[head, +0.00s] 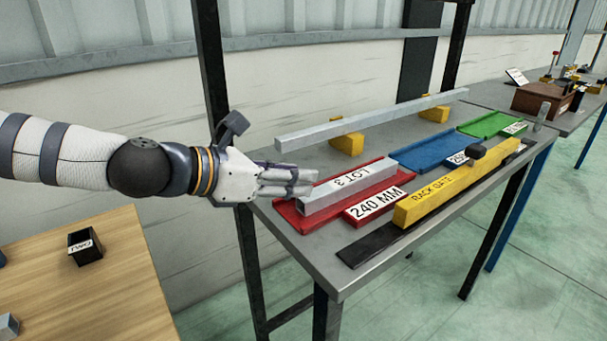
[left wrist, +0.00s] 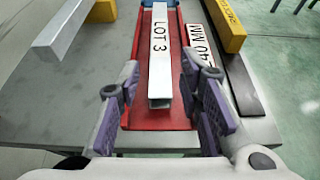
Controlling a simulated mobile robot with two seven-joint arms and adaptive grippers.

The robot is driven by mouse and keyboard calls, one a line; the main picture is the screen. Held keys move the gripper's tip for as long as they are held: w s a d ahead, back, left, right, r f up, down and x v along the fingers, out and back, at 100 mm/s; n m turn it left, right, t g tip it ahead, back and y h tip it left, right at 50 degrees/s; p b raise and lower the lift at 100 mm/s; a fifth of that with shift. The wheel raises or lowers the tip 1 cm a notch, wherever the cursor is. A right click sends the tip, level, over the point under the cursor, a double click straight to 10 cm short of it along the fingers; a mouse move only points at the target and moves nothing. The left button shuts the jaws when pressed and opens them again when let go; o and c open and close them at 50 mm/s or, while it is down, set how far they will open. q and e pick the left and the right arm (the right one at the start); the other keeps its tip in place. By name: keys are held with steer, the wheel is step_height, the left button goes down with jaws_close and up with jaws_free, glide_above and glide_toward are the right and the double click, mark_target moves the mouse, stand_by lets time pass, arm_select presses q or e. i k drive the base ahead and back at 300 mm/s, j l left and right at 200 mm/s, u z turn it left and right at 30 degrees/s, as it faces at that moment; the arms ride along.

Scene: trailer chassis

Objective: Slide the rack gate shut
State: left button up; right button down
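The rack gate (head: 440,192) is a yellow bar labelled "RACK GATE", lying along the front edge of the grey rack table. A black knob (head: 477,151) sits on it, and a black strip (head: 370,246) extends bare past its near end. The gate's near end also shows in the left wrist view (left wrist: 225,28). My left gripper (head: 303,183) is over the red tray, apart from the gate. In the left wrist view its purple-padded fingers (left wrist: 158,115) are spread, with the end of the LOT 3 bar between them, apparently untouched. My right gripper is not in view.
The grey LOT 3 bar (head: 348,188) lies in the red tray (head: 296,215), beside the 240 MM plate (head: 378,203). Blue (head: 425,151) and green (head: 485,124) trays follow farther right. A long grey bar (head: 375,118) rests on yellow supports behind. A wooden table (head: 85,290) stands lower left.

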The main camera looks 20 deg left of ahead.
mark_target(408, 211)
steer(key=k, duration=1)
